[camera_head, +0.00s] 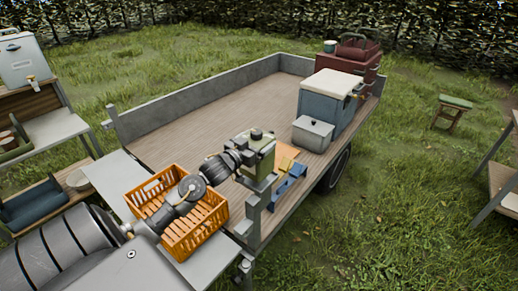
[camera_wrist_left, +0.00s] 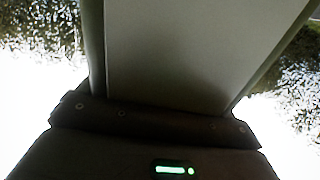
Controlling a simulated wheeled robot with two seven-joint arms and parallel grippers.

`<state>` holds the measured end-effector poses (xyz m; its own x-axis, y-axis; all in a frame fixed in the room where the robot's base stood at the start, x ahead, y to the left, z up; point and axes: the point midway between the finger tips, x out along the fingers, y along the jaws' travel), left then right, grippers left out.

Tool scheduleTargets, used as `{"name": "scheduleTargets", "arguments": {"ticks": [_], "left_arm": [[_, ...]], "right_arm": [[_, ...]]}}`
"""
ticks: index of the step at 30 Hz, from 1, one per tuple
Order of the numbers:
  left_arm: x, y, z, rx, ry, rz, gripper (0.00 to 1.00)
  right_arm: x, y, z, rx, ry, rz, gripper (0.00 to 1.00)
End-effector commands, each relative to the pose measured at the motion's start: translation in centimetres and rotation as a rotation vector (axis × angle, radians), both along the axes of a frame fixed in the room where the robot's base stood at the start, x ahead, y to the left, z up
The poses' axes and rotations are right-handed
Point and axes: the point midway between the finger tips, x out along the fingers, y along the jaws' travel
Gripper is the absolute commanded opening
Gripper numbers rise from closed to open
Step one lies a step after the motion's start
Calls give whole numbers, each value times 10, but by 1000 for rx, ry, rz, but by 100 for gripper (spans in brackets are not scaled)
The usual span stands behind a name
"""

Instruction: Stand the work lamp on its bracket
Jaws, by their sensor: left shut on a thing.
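The work lamp (camera_head: 262,158) is a boxy olive-green thing with a dark knob on top. My left gripper (camera_head: 243,158) is shut on its left side and holds it upright at the near right corner of the trailer. A grey bracket (camera_head: 258,183) on the corner post is directly below the lamp. I cannot tell whether the lamp touches it or hangs just above. In the left wrist view a pale panel with a greenish frame, seemingly the lamp (camera_wrist_left: 170,55), fills the middle, close up and dark. My right gripper is not in view.
An orange slatted crate (camera_head: 178,205) sits below my left arm on a grey board. A blue rack (camera_head: 289,187) is right of the post. A blue-grey cooler (camera_head: 330,103) and a grey box (camera_head: 313,133) stand farther right. The trailer bed (camera_head: 205,115) is largely clear.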

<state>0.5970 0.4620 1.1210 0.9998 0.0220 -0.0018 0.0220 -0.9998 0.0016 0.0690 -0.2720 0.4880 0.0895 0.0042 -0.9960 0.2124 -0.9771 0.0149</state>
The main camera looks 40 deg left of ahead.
Motion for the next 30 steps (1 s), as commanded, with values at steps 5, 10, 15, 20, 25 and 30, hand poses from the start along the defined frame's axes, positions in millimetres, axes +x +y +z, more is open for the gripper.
{"name": "scheduleTargets", "arguments": {"ticks": [5,10,15,20,25,30], "left_arm": [[3,-1,0,-1,-7,0,20],[6,-2,-18,-1,-3,1,20],[6,-2,-32,1,-7,0,20],[6,-2,-34,1,-8,0,20],[6,-2,-36,1,-7,0,20],[5,-2,-39,0,0,0,100]], "right_arm": [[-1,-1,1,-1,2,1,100],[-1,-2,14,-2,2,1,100],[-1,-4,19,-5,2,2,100],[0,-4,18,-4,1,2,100],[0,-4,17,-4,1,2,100],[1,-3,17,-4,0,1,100]]}}
